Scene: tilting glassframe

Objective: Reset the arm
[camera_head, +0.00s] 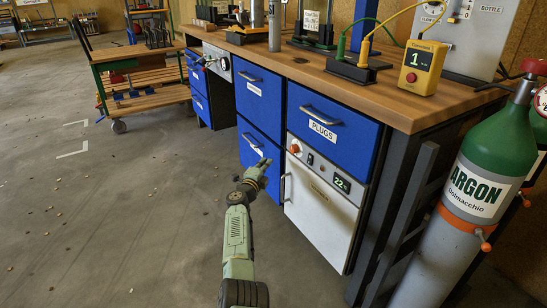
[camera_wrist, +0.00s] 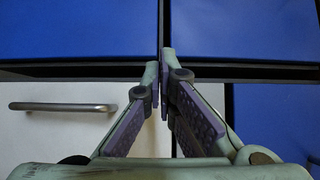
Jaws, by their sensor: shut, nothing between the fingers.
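My arm reaches up from the bottom of the head view, and my gripper (camera_head: 262,163) is in front of the blue drawers of the workbench. In the wrist view my gripper (camera_wrist: 160,70) is shut and empty, its fingertips together. Behind the fingertips are two blue drawer fronts (camera_wrist: 80,30) above and a white door with a metal handle (camera_wrist: 62,107) at lower left. I cannot tell exactly how far the fingertips are from these fronts.
The workbench (camera_head: 400,103) has a blue drawer marked PLUGS (camera_head: 335,125) and a white unit with a 22 display (camera_head: 320,200). A green argon cylinder (camera_head: 485,170) stands at right. A wooden cart (camera_head: 145,85) stands at the back left. The floor at left is mostly clear, with small scattered bits.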

